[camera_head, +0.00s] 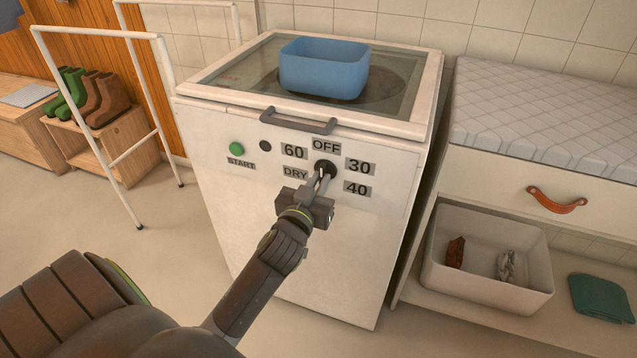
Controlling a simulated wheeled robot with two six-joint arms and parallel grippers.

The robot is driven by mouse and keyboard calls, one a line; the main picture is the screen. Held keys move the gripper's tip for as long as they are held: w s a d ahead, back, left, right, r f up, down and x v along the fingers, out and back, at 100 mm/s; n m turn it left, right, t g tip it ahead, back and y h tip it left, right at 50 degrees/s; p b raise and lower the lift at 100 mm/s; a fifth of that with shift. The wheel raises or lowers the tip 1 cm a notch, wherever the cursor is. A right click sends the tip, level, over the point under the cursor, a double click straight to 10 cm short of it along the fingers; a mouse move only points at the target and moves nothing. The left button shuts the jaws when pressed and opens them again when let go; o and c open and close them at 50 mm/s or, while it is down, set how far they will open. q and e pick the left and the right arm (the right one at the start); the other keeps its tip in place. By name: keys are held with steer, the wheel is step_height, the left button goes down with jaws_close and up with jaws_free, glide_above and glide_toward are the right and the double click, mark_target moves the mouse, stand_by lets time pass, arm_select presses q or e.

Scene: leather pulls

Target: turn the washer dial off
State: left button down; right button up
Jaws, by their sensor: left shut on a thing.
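The white washer (290,240) stands in the middle, with its controls on the upper front. The dark dial (327,166) sits among the labels OFF (326,144), 30, 40, 60 and DRY. My left gripper (323,177) reaches up from below and is shut on the dial. The fingers cover part of the dial, so I cannot tell which label it points to. A green START button (237,149) and a small dark knob (265,146) are to the left. My right gripper does not show.
A blue bin (323,70) sits on the washer's glass lid, above a grey handle (298,122). A white rack (150,100) stands at left. At right are a drawer with a leather pull (557,200), a white tub (487,280) and a folded green cloth (602,298).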

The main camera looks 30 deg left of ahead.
arm_select(q)
steer(key=shift+f, duration=0.1)
steer(key=c, duration=1.5)
jaws_free()
steer(key=shift+o, duration=0.2)
steer(key=shift+s, duration=0.1)
